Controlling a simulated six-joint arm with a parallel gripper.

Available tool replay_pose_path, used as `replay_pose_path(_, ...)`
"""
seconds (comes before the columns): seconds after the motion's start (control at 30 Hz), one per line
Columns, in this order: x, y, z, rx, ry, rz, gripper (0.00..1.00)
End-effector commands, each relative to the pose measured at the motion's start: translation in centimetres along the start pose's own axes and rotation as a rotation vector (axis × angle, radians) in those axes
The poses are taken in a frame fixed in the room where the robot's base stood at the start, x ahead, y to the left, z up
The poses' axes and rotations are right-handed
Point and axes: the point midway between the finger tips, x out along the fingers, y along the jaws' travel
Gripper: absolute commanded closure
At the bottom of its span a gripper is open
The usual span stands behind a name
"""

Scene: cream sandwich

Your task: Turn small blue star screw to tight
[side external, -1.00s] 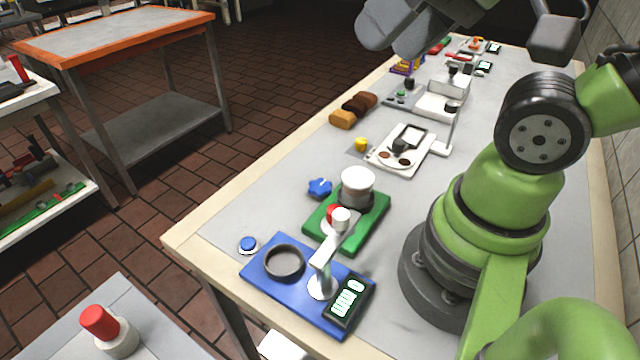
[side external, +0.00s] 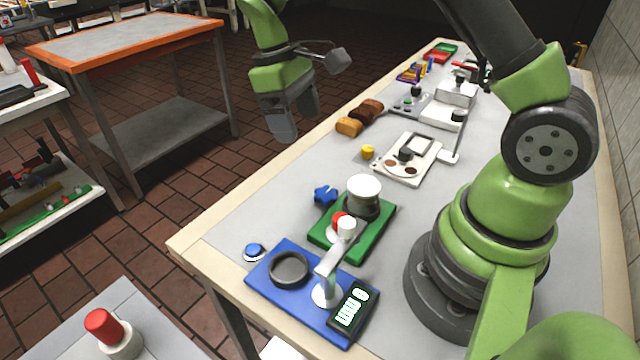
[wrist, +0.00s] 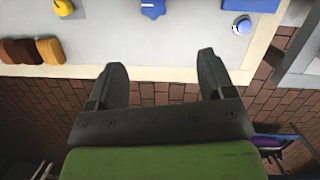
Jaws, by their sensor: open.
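The small blue star screw (side external: 325,194) lies on the grey table top, left of the green base (side external: 335,247) that carries a white-topped cylinder (side external: 364,190). A blue star-shaped part shows at the top edge of the wrist view (wrist: 153,8), partly cut off. My gripper (side external: 292,118) hangs beyond the table's left edge, above the floor, well apart from the star screw. In the wrist view my gripper (wrist: 160,68) is open, with nothing between its fingers.
A blue base (side external: 262,284) with a dark ring and a display stands at the front. A blue button (side external: 254,251) sits beside it. A yellow piece (side external: 367,152), brown blocks (side external: 360,114) and a white tray (side external: 396,176) are farther back. Bare table surrounds the star screw's left side.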

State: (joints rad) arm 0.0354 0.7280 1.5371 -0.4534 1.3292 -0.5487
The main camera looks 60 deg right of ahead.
Motion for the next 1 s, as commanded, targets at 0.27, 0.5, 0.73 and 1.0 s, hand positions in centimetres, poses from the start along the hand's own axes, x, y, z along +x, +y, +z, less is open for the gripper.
replay_pose_path(0.27,4.9,0.8,-1.5,-0.075,-0.131,0.007,0.25)
replay_pose_path(0.5,7.7,0.9,-1.1,-0.08,-0.14,0.006,0.25)
replay_pose_path(0.73,12.0,0.9,-0.6,-0.079,-0.139,0.006,0.25)
replay_pose_path(1.0,14.6,1.0,-0.3,-0.078,-0.134,0.006,0.25)
